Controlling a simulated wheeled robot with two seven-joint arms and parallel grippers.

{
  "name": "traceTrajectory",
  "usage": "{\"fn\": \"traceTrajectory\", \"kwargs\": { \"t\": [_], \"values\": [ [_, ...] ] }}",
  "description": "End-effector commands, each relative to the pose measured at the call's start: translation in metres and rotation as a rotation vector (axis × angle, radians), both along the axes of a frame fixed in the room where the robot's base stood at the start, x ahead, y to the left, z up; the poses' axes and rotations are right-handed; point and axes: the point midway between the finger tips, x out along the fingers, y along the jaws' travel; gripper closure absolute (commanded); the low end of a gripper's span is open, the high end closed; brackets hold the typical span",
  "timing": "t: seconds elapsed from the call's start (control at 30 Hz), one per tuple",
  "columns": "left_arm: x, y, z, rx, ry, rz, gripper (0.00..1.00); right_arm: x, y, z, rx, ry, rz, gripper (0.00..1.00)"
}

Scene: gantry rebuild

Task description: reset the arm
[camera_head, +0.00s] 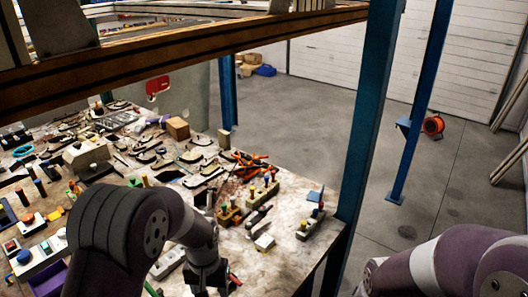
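My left arm (140,225) arches in from the lower left over the cluttered workbench (322,243). Its gripper (208,283) points down at the bottom edge of the view, near the bench's front part. The fingertips are cut off or too dark to make out, so I cannot tell whether it is open or shut or holds anything. My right arm (450,268) shows at the lower right, beside the bench and over the floor. Its gripper is outside the view.
Tools and parts crowd the bench, with a button block (311,225), orange-handled tools (249,165) and a cardboard box (177,128). A blue post (368,110) stands at the bench's right corner. A wooden beam (200,48) crosses above. The floor (310,120) beyond is mostly clear.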

Motion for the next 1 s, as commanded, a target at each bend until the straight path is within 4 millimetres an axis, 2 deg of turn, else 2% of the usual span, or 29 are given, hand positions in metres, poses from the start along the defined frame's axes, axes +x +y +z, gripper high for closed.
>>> {"fn": "traceTrajectory", "kwargs": {
  "t": [0.17,0.5,0.57,0.6,0.67,1.0],
  "values": [
    [-0.031,0.01,0.001,-0.001,-0.004,-0.017,0.4,0.0,0.0,-0.008,0.0,-0.001,0.0,0.6],
    [-0.115,0.042,0.006,-0.007,-0.066,0.008,0.4,0.0,0.0,-0.04,0.0,0.0,0.0,0.6],
    [-0.127,0.047,0.006,-0.008,-0.083,0.026,0.4,0.0,0.0,-0.047,0.0,0.0,0.0,0.6],
    [-0.131,0.051,0.006,-0.009,-0.1,0.038,0.4,0.001,0.0,-0.051,0.0,0.0,0.0,0.6],
    [-0.127,0.054,0.011,-0.01,-0.131,0.053,0.4,0.001,0.0,-0.055,0.0,0.0,0.0,0.6],
    [-0.127,0.054,0.014,-0.01,-0.127,0.055,0.4,0.001,0.0,-0.051,0.0,-0.001,0.0,0.6]
  ]
}}
